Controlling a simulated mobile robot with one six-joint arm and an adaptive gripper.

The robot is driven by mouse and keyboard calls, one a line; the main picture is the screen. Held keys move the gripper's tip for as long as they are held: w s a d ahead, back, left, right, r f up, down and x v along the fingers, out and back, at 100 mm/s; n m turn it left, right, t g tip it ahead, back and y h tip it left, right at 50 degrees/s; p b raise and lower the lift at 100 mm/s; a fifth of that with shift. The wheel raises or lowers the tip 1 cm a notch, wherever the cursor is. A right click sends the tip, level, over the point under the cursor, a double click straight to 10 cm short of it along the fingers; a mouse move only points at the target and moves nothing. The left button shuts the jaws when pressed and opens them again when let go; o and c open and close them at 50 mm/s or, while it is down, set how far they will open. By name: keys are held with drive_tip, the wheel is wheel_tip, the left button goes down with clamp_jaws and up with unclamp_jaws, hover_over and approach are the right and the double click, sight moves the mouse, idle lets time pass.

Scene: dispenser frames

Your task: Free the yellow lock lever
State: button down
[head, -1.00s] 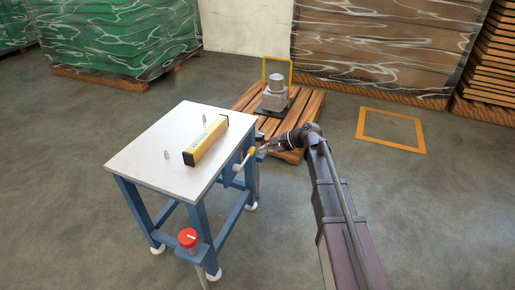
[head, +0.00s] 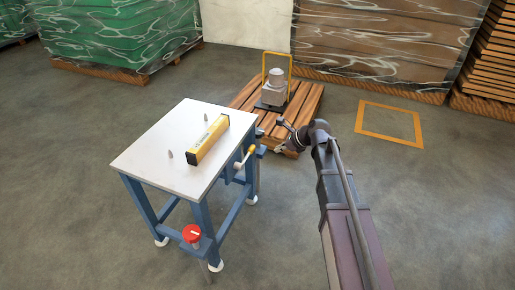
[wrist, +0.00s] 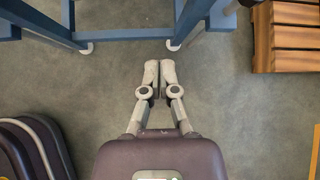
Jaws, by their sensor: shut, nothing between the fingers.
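The yellow lock lever (head: 246,156) is on the right side of a white-topped blue table (head: 150,160), just below the top. Its yellow end points up and to the right, and a pale round part shows at its lower end. My gripper (wrist: 160,68) is shut and empty, with its fingertips together in the wrist view. In the head view it is to the right of the lever, apart from it, near the pallet's front corner. I cannot make out the lever in the wrist view.
A yellow box-like bar (head: 208,139) and two small pegs are on the tabletop. A red knob (head: 191,233) is at the table's front leg. A wooden pallet (head: 300,108) with a grey device (head: 274,88) stands behind. Open floor lies to the right.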

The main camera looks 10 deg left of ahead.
idle(0.3)
drive_tip(key=shift+b+x, duration=3.6)
drive_tip(key=shift+x, duration=1.4)
drive_tip(key=shift+a+r+p, duration=0.35)
drive_tip(key=shift+r+p, duration=0.25)
drive_tip(key=shift+r, duration=0.05)
drive_tip(key=shift+a+r+p, duration=0.35)
drive_tip(key=shift+r+p, duration=0.25)
drive_tip(key=shift+a+r+p, duration=0.35)
drive_tip(key=shift+r+p, duration=0.25)
drive_tip(key=shift+r, duration=0.05)
drive_tip(key=shift+s, duration=0.1)
